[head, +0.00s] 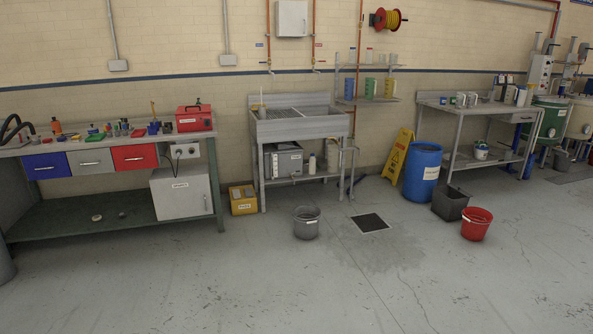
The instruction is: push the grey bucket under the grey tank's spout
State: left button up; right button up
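A grey bucket (307,223) with a pale label stands upright on the floor in front of the steel sink. A smaller dark grey bucket (562,160) stands at the far right near a green tank (551,120). I cannot make out a grey tank with a spout. A pale tank (580,122) is partly cut off at the right edge, and its spout is not clear. Neither of my grippers is in view.
A floor drain (370,223) lies right of the bucket. A blue drum (422,172), black bin (450,203), red bucket (476,224) and yellow wet-floor sign (397,156) stand further right. A yellow box (243,199) is left. The front floor is clear.

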aim_at(303, 212)
jog(key=i+u, duration=0.4)
jog(key=i, duration=1.8)
jog(key=i+z, duration=0.1)
jog(key=i, duration=0.9)
jog(key=i+j+z, duration=0.1)
jog(key=i, duration=0.85)
jog(key=i+j+z, duration=0.15)
jog(key=z, duration=0.45)
